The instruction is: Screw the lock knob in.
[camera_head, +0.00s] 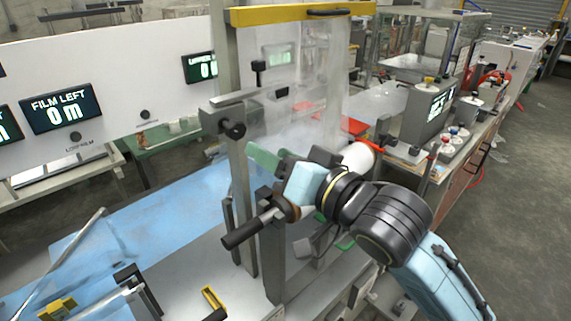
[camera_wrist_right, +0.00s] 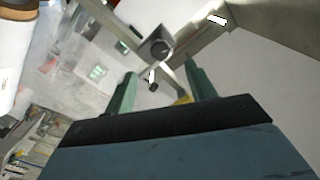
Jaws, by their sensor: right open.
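A black round lock knob (camera_head: 232,130) sits on a grey clamp block (camera_head: 222,112) on the left upright of the film frame. What looks like the same knob (camera_wrist_right: 157,47) shows in the right wrist view, just beyond the fingertips and roughly centred between them. How deep it is screwed in cannot be told. My right gripper (camera_head: 266,160) has green fingers and is below and right of the knob, apart from it. In the right wrist view the gripper (camera_wrist_right: 160,70) is open, with nothing between its fingers. My left gripper is not in view.
A yellow top bar (camera_head: 290,14) with clear film hangs over the frame. A white roll (camera_head: 358,158) is behind my right wrist. A black handle (camera_head: 250,228) sticks out below the gripper. A white panel with displays (camera_head: 62,107) stands left. A grey control box (camera_head: 425,112) stands right.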

